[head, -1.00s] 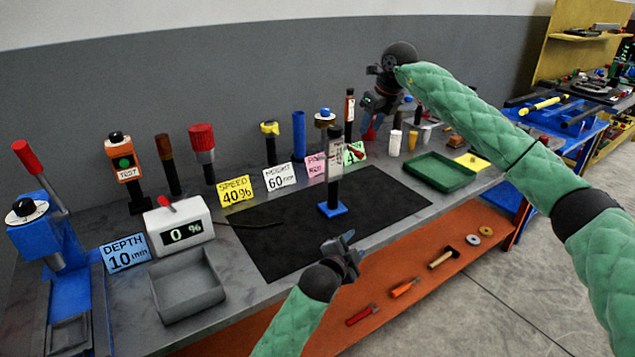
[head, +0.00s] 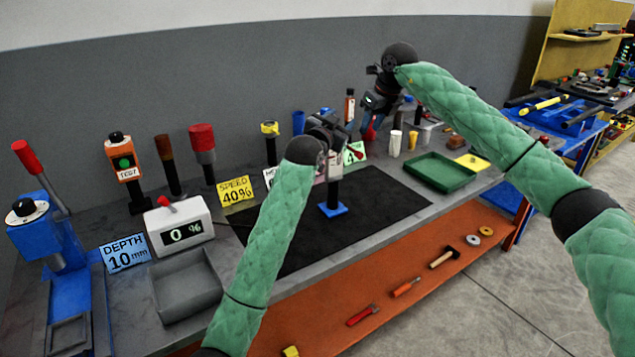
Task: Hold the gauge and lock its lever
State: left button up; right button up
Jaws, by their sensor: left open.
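The gauge (head: 334,190) stands upright on a blue base on the dark mat, a black post with a pale scale plate. A small red part beside its upper right, which looks like the lever (head: 358,154), is partly hidden. My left gripper (head: 335,134) is open at the gauge's upper part and covers its top; I cannot tell whether the fingers are around it or in front of it. My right gripper (head: 372,112) hangs behind and to the right of the gauge; its fingers are too small and dark to read.
The dark mat (head: 390,205) is mostly clear around the base. A green tray (head: 440,172) stands to the right and a grey tray (head: 186,285) to the left. Signs, including the speed card (head: 236,191), and several upright tools line the back.

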pick_arm(q)
jog(key=w+a+r+t, duration=0.2)
jog(key=w+a+r, duration=0.15)
jog(key=a, duration=0.45)
jog(key=w+a+r+t, duration=0.15)
jog(key=a+r, duration=0.25)
jog(key=a, duration=0.4)
jog(key=w+a+r+t, duration=0.2)
jog(key=w+a+r, duration=0.15)
jog(key=a, duration=0.45)
jog(key=n+g+h, duration=0.7)
jog(key=n+g, duration=0.6)
jog(key=n, duration=2)
send_near(338, 175)
jog(key=w+d, duration=0.1)
jog(key=w+d+f, duration=0.1)
jog(key=shift+w, duration=0.4)
jog(key=shift+w+d, duration=0.1)
jog(key=shift+d, duration=0.2)
jog(key=shift+x, duration=3.55)
jog(key=shift+w, duration=0.1)
